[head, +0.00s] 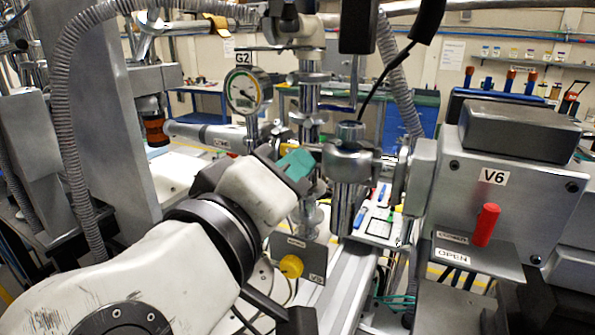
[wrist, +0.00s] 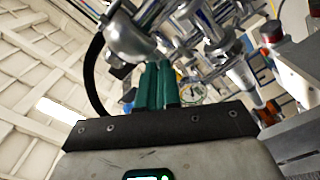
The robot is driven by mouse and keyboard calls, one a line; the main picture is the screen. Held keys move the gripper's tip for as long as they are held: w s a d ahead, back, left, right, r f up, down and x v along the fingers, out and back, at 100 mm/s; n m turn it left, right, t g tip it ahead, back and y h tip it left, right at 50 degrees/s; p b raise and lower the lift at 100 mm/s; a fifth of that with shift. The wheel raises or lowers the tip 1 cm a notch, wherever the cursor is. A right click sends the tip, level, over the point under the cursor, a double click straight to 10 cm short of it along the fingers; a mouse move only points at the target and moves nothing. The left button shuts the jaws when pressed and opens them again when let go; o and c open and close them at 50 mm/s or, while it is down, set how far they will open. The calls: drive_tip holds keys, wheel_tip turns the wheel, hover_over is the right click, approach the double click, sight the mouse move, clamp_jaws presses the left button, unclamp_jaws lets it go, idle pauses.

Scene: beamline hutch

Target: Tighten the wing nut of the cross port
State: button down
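My gripper (head: 297,164) reaches up from the lower left in the head view. Its teal fingers point at the steel cross port (head: 347,162), just to their right. In the wrist view the two fingers (wrist: 157,68) stand side by side with almost no gap, and I see nothing between them. A rounded metal body (wrist: 128,38) shows just left of and above the fingertips there. I cannot make out the wing nut in either view. I cannot tell whether the fingertips touch the port.
A gauge marked G2 (head: 247,90) stands behind my gripper. Valve box V6 (head: 507,190), with a red handle (head: 486,225), is at right. A ribbed hose (head: 66,130) hangs at left. A yellow knob (head: 291,266) sits below the port. Pipes crowd the space around the fingers.

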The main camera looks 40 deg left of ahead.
drive_tip(key=shift+f, duration=0.2)
drive_tip(key=c, duration=1.6)
unclamp_jaws()
drive_tip(key=shift+r, duration=0.1)
drive_tip(key=shift+s, duration=0.1)
drive_tip(key=b+v, duration=0.1)
drive_tip(key=v, duration=0.9)
drive_tip(key=shift+s, duration=0.35)
